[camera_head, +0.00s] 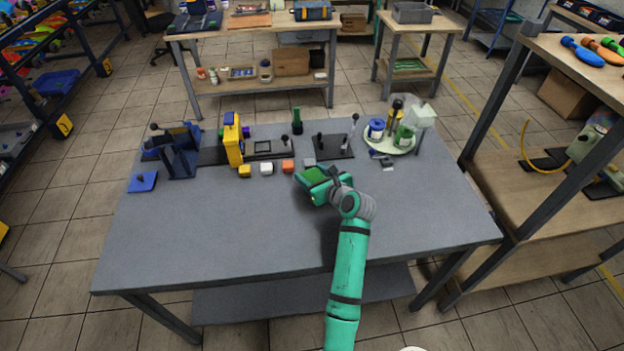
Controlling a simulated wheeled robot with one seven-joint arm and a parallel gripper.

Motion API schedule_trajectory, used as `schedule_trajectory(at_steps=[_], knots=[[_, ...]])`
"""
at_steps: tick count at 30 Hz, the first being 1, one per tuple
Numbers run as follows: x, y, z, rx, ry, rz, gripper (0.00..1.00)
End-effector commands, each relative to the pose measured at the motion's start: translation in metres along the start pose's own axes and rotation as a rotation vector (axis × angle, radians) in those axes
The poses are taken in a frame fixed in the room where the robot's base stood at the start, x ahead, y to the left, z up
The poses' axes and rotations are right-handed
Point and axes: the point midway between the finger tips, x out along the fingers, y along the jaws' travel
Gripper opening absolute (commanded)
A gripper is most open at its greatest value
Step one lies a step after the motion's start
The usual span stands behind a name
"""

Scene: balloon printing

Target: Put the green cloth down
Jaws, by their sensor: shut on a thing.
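My gripper (306,181) is over the middle of the grey table (235,225), a little right of centre, and its teal arm reaches in from the bottom of the view. It is shut on the green cloth (316,174), which shows as a small darker green patch at the jaws. The teal gripper hides part of the cloth. I cannot tell how high the cloth is above the table top.
Small yellow, white, orange and grey blocks (266,169) stand in a row just behind my gripper. A yellow device (233,142) and a blue device (178,153) stand at the left. A round tray (404,148) with jars is at the back right. The table's front half is clear.

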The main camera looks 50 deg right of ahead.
Motion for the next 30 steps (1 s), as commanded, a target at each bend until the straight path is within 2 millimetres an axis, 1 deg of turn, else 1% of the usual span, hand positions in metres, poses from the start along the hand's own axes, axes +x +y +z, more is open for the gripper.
schedule_trajectory(at_steps=[1, 4, 16, 17, 18, 19, 30], knots=[[0.003, -0.001, -0.010, 0.004, 0.004, -0.001, 0.33], [0.007, 0.000, -0.021, 0.003, 0.003, -0.001, 0.33], [0.009, 0.000, -0.026, 0.003, 0.002, 0.000, 0.33], [0.009, 0.000, -0.026, 0.002, 0.002, 0.000, 0.59], [0.009, 0.000, -0.026, 0.002, 0.002, 0.000, 0.68], [0.009, 0.000, -0.026, 0.002, 0.002, 0.000, 0.73], [0.007, 0.000, -0.022, 0.001, 0.001, -0.001, 0.73]])
